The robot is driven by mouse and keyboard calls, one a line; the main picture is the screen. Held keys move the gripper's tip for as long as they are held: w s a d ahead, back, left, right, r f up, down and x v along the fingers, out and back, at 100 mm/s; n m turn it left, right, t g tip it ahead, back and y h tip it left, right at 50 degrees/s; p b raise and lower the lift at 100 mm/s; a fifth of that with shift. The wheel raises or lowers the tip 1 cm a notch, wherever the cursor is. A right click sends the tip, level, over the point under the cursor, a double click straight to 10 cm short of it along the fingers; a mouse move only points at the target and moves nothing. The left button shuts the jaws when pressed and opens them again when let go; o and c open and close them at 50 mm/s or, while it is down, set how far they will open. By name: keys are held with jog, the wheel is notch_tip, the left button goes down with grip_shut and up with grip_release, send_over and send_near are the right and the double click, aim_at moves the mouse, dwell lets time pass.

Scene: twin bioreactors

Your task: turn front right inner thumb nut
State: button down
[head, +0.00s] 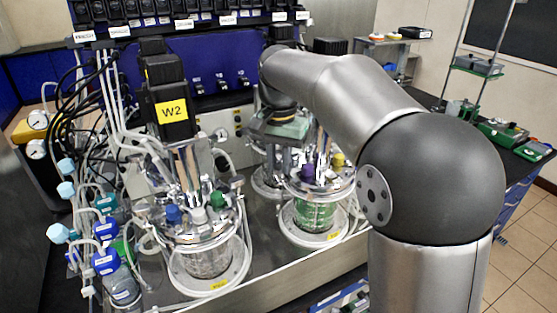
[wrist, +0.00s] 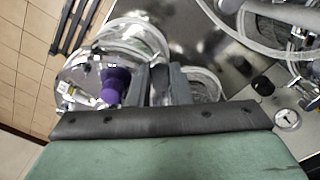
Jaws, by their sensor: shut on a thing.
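The right-hand glass bioreactor (head: 318,215) has green contents and a metal lid with purple and yellow caps. My gripper (head: 285,165) reaches down at the left, inner side of this lid. In the wrist view, my gripper's two dark fingers (wrist: 168,75) are close together at the lid's edge, beside the purple cap (wrist: 115,83). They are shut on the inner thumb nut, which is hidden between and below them. The metal lid (wrist: 75,82) shows left of the fingers. The nut's turn cannot be seen.
Several tubes and blue-capped bottles (head: 105,262) crowd the left.

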aim_at(280, 167)
jog(key=n, duration=0.3)
jog(key=shift+d+n, duration=0.1)
jog(key=shift+n, duration=2.1)
jog(key=c, duration=1.3)
grip_release()
jog(key=shift+r, duration=0.15)
notch_tip(280, 167, up, 17)
jog(key=shift+r, duration=0.1)
